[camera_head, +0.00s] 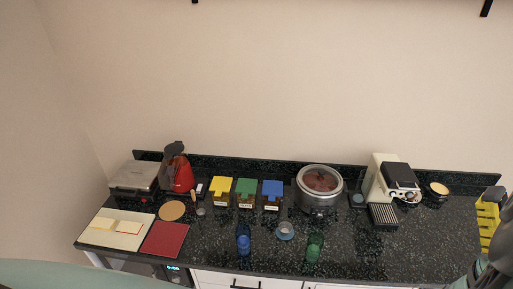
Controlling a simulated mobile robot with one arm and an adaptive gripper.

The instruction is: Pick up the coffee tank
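A white and black coffee machine (390,182) stands to the right of the pot. I cannot tell which of these is or holds the coffee tank. A grey part, perhaps of my arm, shows at the lower right corner; my gripper's fingers are not visible.
A round steel pot (319,188), red kettle (181,175) and grey appliance (134,179) line the back of the counter (370,255). In front are a blue glass (243,240), green glass (314,246) and red mat (165,239). A yellow slotted object (487,222) stands far right.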

